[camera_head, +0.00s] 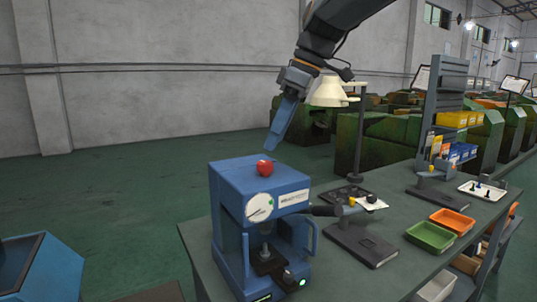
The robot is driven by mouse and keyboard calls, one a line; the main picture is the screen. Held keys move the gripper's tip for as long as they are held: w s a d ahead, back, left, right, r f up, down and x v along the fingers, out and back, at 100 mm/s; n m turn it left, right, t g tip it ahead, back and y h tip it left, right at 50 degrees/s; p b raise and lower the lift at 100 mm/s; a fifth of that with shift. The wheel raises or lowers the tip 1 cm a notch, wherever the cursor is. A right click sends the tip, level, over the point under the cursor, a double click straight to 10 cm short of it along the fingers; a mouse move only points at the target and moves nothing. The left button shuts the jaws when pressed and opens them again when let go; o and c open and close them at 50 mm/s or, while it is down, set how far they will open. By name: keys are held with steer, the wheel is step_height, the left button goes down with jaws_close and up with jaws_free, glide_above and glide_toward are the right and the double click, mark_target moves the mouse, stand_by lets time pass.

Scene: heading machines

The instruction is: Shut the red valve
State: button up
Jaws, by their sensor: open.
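The red valve (265,168) is a small round red knob on top of a blue machine (232,178). The machine stands at the near left end of the dark workbench and has a white dial (259,208) on its front. My gripper (272,142) comes down from above, with its blue fingers pointing downward just above and slightly right of the valve. The gripper is open. A small gap shows between the fingertips and the valve in this view, though the depth between them is hard to judge.
A lamp (330,93) on a post (359,135) stands behind and right of the machine. A green tray (431,237) and an orange tray (452,221) lie on the bench (330,285) to the right. Open floor lies behind the machine at left.

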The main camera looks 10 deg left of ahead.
mark_target(265, 163)
steer(key=shift+p+x, duration=0.65)
steer(key=shift+x, duration=2.4)
steer(key=shift+d, duration=0.1)
steer(key=c, duration=1.1)
